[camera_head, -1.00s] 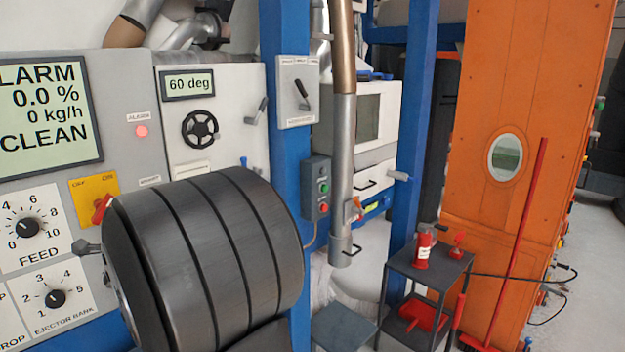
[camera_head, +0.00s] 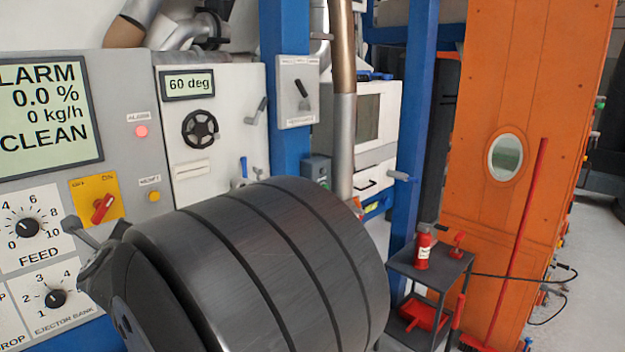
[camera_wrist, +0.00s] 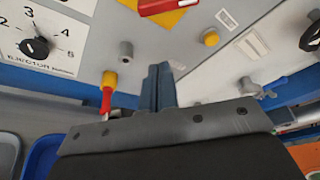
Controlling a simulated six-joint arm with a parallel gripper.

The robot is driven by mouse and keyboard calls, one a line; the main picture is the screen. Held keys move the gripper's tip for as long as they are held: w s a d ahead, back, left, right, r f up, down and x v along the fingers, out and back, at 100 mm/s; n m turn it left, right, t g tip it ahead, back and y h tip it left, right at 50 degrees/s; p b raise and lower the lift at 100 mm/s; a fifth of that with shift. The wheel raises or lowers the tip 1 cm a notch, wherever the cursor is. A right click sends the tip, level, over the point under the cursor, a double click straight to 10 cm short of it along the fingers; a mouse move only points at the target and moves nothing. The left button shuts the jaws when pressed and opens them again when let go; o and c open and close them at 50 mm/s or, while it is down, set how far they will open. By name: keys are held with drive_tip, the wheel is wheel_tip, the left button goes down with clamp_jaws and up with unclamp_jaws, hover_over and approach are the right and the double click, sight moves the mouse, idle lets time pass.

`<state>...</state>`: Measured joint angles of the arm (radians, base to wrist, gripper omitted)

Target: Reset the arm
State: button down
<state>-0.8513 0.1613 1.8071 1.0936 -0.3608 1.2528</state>
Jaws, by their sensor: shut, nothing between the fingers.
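My gripper (camera_head: 72,225) is at the left of the head view, in front of the grey control panel (camera_head: 122,80). Its fingers are shut and empty. In the wrist view my gripper (camera_wrist: 158,72) shows its fingers side by side, pointing at the panel. The large dark ribbed cylinder in the head view is part of my own arm and hides the lower middle. A red switch on a yellow plate (camera_head: 84,191) sits just up and right of the fingertips. A yellow button (camera_head: 154,196) is farther right; it also shows in the wrist view (camera_wrist: 210,38).
The FEED dial (camera_head: 27,227) and ejector bank dial (camera_head: 55,298) are beside the gripper. A red and yellow item (camera_wrist: 107,92) is left of the fingers in the wrist view. A blue post (camera_head: 286,110), grey cart (camera_head: 440,272) and orange tower (camera_head: 520,90) stand to the right.

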drive_tip(key=x, duration=0.6)
wheel_tip(320, 180, up, 7)
drive_tip(key=w+d+n+t+y, duration=0.1)
drive_tip(key=d+n+t+y, duration=0.25)
drive_tip(key=n, duration=1.35)
drive_tip(key=f+v, duration=0.1)
drive_tip(key=v, duration=0.6)
drive_tip(key=w+d+r+n+t+h, duration=0.1)
drive_tip(key=w+d+r+h, duration=0.2)
drive_tip(key=w+d, duration=0.6)
drive_tip(key=shift+w+d+r+h, duration=0.3)
drive_tip(key=shift+d+h, duration=0.75)
drive_tip(key=shift+d, duration=1.05)
drive_tip(key=c, duration=2.2)
unclamp_jaws()
drive_tip(key=shift+w+f, duration=0.1)
